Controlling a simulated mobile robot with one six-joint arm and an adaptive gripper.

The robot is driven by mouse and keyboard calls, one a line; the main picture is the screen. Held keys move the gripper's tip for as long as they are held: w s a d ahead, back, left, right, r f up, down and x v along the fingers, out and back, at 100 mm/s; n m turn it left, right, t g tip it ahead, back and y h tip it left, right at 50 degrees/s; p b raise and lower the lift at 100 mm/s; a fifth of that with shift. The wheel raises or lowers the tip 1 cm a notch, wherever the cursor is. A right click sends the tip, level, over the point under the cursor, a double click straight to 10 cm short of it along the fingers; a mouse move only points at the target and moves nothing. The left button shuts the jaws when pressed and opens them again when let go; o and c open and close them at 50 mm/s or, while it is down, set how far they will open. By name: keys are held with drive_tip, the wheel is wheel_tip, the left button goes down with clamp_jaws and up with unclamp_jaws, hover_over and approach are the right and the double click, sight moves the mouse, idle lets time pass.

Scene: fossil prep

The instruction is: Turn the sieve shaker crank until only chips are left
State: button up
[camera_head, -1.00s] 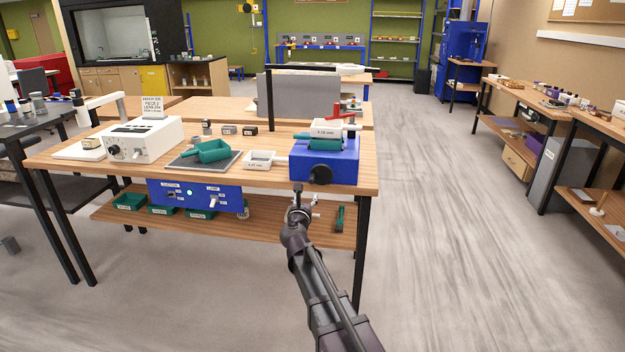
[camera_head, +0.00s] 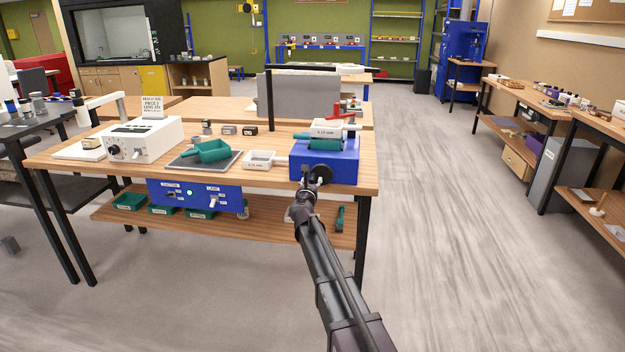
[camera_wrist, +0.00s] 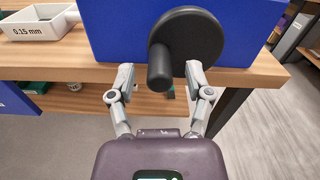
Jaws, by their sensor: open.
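The sieve shaker is a blue box (camera_head: 338,166) at the right end of the wooden bench, with a white sieve (camera_head: 326,129) on a green tray on top. Its black crank is a disc with a stubby handle (camera_wrist: 160,68) on the front face. My gripper (camera_wrist: 158,76) is open in front of the crank. In the wrist view its two fingers stand on either side of the handle, and no clear contact shows. In the head view the gripper (camera_head: 309,180) covers part of the crank. The sieve's contents are too small to tell.
A white sieve labelled 0.15 mm (camera_wrist: 42,22) lies left of the shaker. The bench edge (camera_wrist: 90,72) and lower shelf are beneath the gripper. Floor to the right is clear.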

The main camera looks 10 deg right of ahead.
drive_tip(key=shift+x, duration=1.2)
clamp_jaws()
